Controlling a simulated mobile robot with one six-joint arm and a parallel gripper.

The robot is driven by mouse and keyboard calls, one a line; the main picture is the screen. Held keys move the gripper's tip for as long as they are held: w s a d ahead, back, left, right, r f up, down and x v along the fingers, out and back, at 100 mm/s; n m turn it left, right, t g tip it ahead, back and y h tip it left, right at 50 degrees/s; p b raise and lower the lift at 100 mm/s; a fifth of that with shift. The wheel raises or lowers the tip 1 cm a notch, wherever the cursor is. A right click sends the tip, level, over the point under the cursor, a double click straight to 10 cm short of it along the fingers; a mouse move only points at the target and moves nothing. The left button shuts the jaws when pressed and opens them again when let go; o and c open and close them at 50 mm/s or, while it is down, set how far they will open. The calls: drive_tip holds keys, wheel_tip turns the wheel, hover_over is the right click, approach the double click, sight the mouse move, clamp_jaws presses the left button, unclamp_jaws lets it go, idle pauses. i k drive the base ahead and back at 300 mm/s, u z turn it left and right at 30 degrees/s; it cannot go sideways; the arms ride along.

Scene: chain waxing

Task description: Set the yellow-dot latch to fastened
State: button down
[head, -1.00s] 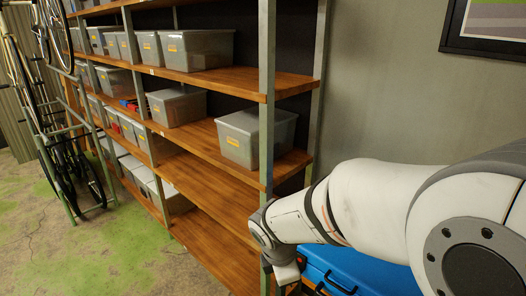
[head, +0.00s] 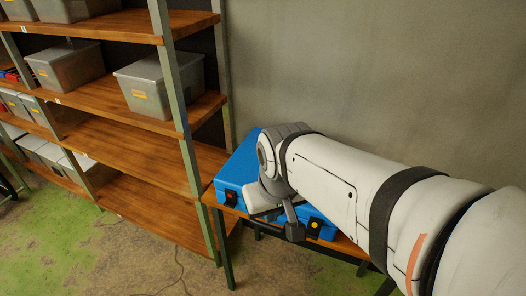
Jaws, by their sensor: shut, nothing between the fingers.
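A blue case (head: 243,165) lies on a wooden bench against the wall, partly hidden behind my arm. Its front carries a dark latch with a yellow dot (head: 315,227) at the right and a dark latch with a red dot (head: 230,197) at the left. I cannot tell from this view whether the yellow-dot latch is fastened or open. My gripper (head: 294,234) is shut and empty, pointing down at the case's front, just left of the yellow-dot latch. I cannot tell if it touches the case.
A wooden shelf unit (head: 135,150) with grey bins (head: 160,83) stands at the left, its green post close to the bench (head: 340,245). The wall is behind the case. Open floor (head: 150,268) with a thin cable lies in front.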

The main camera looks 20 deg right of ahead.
sight(313, 228)
drive_tip(key=z, duration=1.1)
drive_tip(key=k, duration=0.6)
drive_tip(key=u, duration=0.25)
